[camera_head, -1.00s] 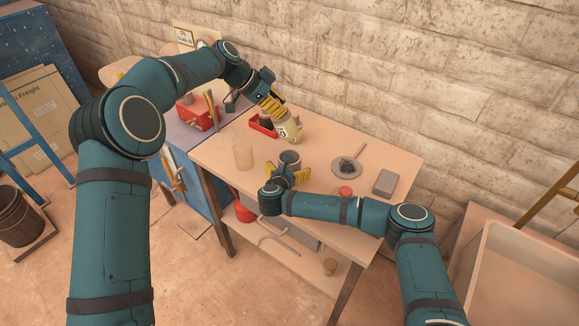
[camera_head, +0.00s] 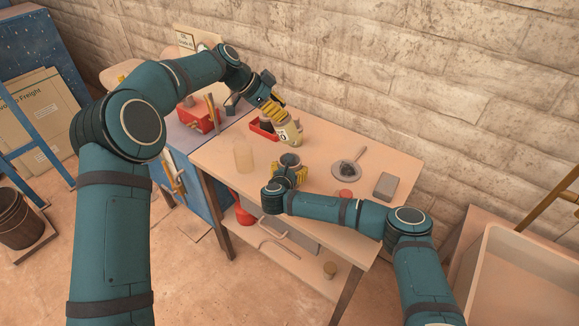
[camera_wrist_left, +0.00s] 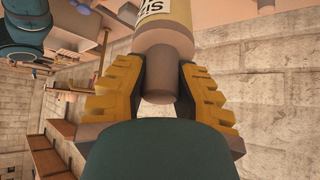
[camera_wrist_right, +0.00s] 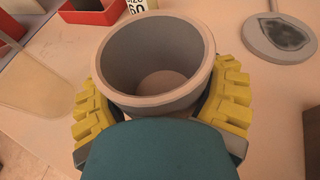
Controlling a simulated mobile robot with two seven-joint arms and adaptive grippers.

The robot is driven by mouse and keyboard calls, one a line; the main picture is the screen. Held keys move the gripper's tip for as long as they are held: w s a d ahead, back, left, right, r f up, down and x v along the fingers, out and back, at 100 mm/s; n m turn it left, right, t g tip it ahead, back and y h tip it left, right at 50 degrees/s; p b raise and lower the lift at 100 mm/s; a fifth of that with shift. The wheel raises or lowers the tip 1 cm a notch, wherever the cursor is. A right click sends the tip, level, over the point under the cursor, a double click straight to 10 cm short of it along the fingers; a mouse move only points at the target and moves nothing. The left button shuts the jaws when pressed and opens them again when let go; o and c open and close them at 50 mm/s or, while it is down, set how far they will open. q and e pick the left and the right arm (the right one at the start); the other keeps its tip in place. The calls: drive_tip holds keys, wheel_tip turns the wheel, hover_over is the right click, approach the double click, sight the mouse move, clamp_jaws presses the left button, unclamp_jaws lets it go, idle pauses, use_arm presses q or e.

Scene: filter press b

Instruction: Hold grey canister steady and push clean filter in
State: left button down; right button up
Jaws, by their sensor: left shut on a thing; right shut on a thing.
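The grey canister (camera_head: 288,159) stands upright on the table, open at the top. In the right wrist view its rim and empty inside show (camera_wrist_right: 155,60). My right gripper (camera_head: 290,174) is shut on it, with yellow fingers on both sides of its wall (camera_wrist_right: 160,110). My left gripper (camera_head: 273,107) is shut on the narrow end of the cream filter (camera_head: 289,135), which bears a white size label. The filter is held tilted, behind the canister and apart from it. The left wrist view shows the filter (camera_wrist_left: 163,42) between the yellow fingers (camera_wrist_left: 160,95).
A pale translucent jar (camera_head: 243,156) stands left of the canister. A round grey dish (camera_head: 346,171), small red item (camera_head: 345,195) and grey block (camera_head: 385,184) lie to the right.

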sight(292, 129)
use_arm(q)
drive_tip(key=shift+d+f+n+y, duration=0.25)
drive_tip(key=shift+d+n+y, duration=0.15)
drive_tip(key=shift+d, duration=0.05)
drive_tip(key=shift+w+d+f+n+t+y, duration=0.1)
drive_tip(key=shift+d+f+n+t+y, duration=0.35)
drive_tip(key=shift+d+n+t+y, duration=0.3)
drive_tip(key=shift+w+d+f+n+y, duration=0.1)
drive_tip(key=shift+d+n+y, duration=0.1)
drive_tip(key=shift+n+y, duration=0.3)
drive_tip(key=shift+w+d+f+n+y, duration=0.15)
drive_tip(key=shift+n+y, duration=0.1)
drive_tip(key=shift+n, duration=0.3)
drive_tip(key=shift+w+d+r+n+y, duration=0.1)
drive_tip(key=shift+d+r+n+y, duration=0.1)
drive_tip(key=shift+n+y, duration=0.5)
drive_tip(key=shift+f, duration=2.9)
wheel_tip(292, 129, down, 8)
idle(1.1)
drive_tip(key=c, duration=0.8)
unclamp_jaws()
